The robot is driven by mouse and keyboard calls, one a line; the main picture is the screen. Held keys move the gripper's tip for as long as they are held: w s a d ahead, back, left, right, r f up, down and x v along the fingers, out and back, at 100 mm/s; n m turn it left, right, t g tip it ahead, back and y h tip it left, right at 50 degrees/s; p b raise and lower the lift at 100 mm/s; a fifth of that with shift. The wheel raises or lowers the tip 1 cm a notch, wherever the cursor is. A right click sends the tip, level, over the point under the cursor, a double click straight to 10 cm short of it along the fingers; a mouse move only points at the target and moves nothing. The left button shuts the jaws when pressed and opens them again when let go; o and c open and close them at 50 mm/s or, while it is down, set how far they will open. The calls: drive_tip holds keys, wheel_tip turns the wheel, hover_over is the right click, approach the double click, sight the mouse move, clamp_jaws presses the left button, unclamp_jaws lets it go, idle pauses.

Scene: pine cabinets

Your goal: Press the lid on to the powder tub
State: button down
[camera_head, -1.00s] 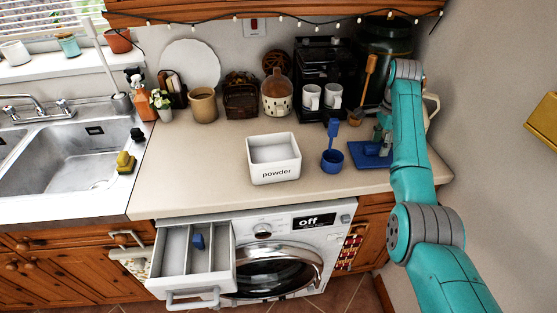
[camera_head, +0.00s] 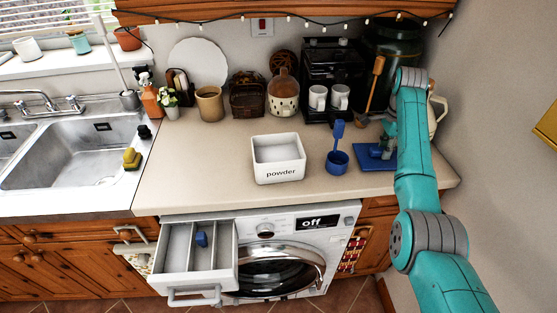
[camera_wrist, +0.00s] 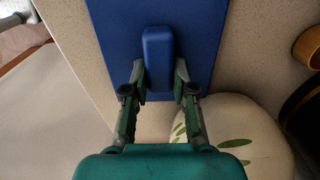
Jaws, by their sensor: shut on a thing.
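The powder tub (camera_head: 278,172) is a white open square box, marked "powder", on the counter. The blue lid (camera_head: 372,164) lies flat on the counter to its right, apart from the tub. In the wrist view, the lid (camera_wrist: 112,35) is a flat blue plate with a raised bar handle (camera_wrist: 158,60). My gripper (camera_wrist: 159,78) has one finger on each side of this handle and is shut on it. In the head view my gripper (camera_head: 384,148) is partly hidden by my arm.
A blue scoop (camera_head: 337,162) stands between tub and lid. A white jug with green leaves (camera_wrist: 240,128) is close to my gripper. Mugs (camera_head: 328,98) and a coffee machine (camera_head: 325,55) stand behind. The washer's detergent drawer (camera_head: 190,262) is open below the counter.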

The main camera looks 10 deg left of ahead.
drive_tip(key=shift+r, duration=2.1)
idle(0.5)
idle(0.3)
drive_tip(key=shift+r, duration=2.5)
drive_tip(key=shift+f, duration=0.1)
